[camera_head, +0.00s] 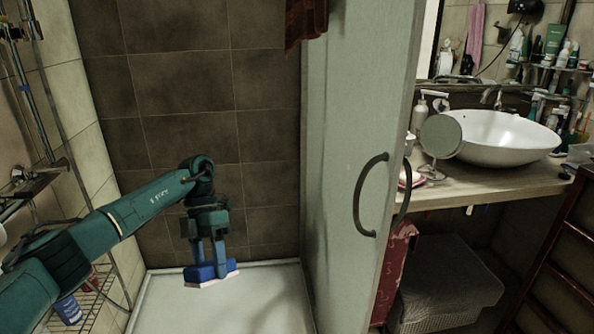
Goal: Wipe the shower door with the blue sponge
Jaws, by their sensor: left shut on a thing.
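The shower door (340,130) is a tall pale panel in the middle of the head view, with a dark curved handle (362,195). My left gripper (209,265) hangs fingers down over the shower tray, to the left of the door and apart from it. It is shut on the blue sponge (206,272), which has a pale underside. The fingers cover part of the sponge. My right gripper is not in view.
The white shower tray (255,293) lies below, with brown tiles (190,90) behind. A wire rack (93,300) with bottles is at lower left. Right of the door are a counter (470,180), white basin (495,137), round mirror (441,137) and lidded basket (445,280).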

